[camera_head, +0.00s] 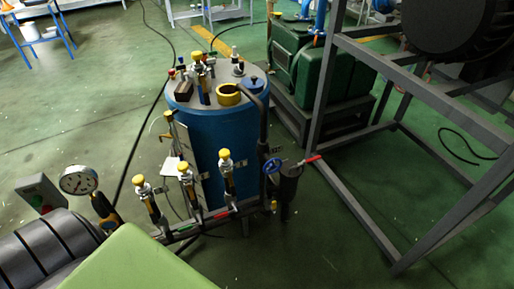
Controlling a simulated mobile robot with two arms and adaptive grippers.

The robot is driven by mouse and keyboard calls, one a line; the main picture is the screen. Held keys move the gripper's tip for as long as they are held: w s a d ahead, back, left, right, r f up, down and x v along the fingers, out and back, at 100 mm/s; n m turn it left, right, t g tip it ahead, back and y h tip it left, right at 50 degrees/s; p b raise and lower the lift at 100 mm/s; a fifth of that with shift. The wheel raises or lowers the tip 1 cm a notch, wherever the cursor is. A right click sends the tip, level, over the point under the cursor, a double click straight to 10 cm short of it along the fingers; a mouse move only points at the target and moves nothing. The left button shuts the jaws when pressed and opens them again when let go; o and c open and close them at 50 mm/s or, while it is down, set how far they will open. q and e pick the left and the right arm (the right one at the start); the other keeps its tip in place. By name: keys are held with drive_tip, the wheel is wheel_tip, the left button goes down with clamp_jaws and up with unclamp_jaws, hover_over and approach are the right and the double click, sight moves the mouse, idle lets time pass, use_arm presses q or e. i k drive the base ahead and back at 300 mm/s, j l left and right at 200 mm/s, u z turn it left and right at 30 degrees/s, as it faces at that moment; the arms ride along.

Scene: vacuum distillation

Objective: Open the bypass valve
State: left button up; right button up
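A blue cylindrical tank (222,150) stands in the middle, with a pipe manifold (205,217) low along its front. Three yellow-capped valves stand on the manifold: a left one (140,182), a middle one (183,169) and a right one (225,157). A small blue handwheel (271,166) sits at the right end beside a dark cylindrical fitting (289,185). A red-tipped lever (312,158) points right from that fitting. I cannot tell which of these is the bypass valve or whether any is open. Neither of my grippers is in view.
A pressure gauge (78,180) stands at the left. A ribbed dark cylinder (45,255) and a pale green surface (135,262) fill the lower left. A grey metal frame (345,200) stands at the right, a green machine (310,70) behind.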

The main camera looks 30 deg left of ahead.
sight(272, 166)
drive_tip(key=u, duration=0.85)
